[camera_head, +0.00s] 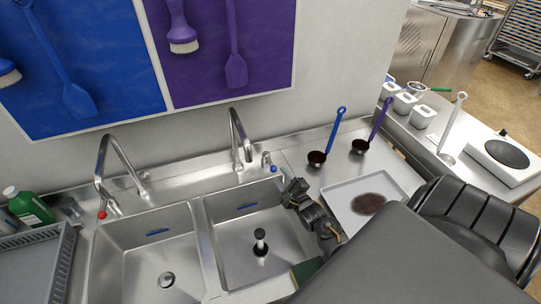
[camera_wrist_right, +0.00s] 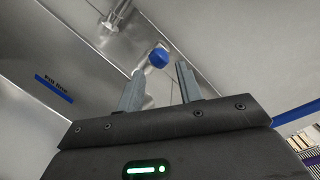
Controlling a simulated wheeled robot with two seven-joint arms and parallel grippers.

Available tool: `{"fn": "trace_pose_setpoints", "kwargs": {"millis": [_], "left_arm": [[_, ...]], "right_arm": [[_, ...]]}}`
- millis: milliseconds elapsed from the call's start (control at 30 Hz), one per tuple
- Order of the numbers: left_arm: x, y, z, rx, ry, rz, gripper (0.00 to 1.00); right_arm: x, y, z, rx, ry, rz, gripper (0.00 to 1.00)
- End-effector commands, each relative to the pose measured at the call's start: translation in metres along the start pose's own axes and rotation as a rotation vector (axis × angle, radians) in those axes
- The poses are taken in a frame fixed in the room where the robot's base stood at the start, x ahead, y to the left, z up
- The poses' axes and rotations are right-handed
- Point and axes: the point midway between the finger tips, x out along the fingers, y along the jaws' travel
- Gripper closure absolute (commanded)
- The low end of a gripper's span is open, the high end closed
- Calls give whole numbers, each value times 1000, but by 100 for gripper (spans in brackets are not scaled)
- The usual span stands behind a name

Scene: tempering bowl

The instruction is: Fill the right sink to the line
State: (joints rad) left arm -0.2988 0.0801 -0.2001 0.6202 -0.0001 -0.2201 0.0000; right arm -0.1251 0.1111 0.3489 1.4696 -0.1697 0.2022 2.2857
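The right sink (camera_head: 228,226) is a steel basin with no water visible in it. A blue fill line mark (camera_head: 247,205) is on its back wall; it also shows with lettering in the right wrist view (camera_wrist_right: 54,88). A dark stopper with an upright handle (camera_head: 260,236) stands at the drain. The right faucet (camera_head: 236,135) arches behind the basin, and its blue-tipped lever (camera_head: 272,167) is at the right. My right gripper (camera_head: 288,182) is just in front of the lever. In the wrist view it is open, with the blue tip (camera_wrist_right: 158,58) beyond its fingertips. My left gripper is not visible.
The left sink (camera_head: 125,240) has an open drain and a red-tipped faucet (camera_head: 102,214). A white tray (camera_head: 340,193) with a brown patch and two dark ladles (camera_head: 316,158) (camera_head: 360,146) sit on the right counter. A green bottle (camera_head: 30,208) stands far left.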

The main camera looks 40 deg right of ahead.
Motion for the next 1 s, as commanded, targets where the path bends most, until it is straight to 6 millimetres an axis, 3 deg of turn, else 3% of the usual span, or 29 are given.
{"fn": "trace_pose_setpoints", "kwargs": {"millis": [200, 433, 867, 1000], "left_arm": [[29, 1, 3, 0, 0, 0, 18], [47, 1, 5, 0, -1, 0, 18], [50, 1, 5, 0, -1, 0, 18], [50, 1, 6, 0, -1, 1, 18]], "right_arm": [[43, 4, -3, -1, -3, -3, 64], [76, 3, -2, -2, -3, -1, 64], [88, 0, 0, -2, -1, -1, 64], [88, 0, 0, -2, -1, -1, 78]]}}
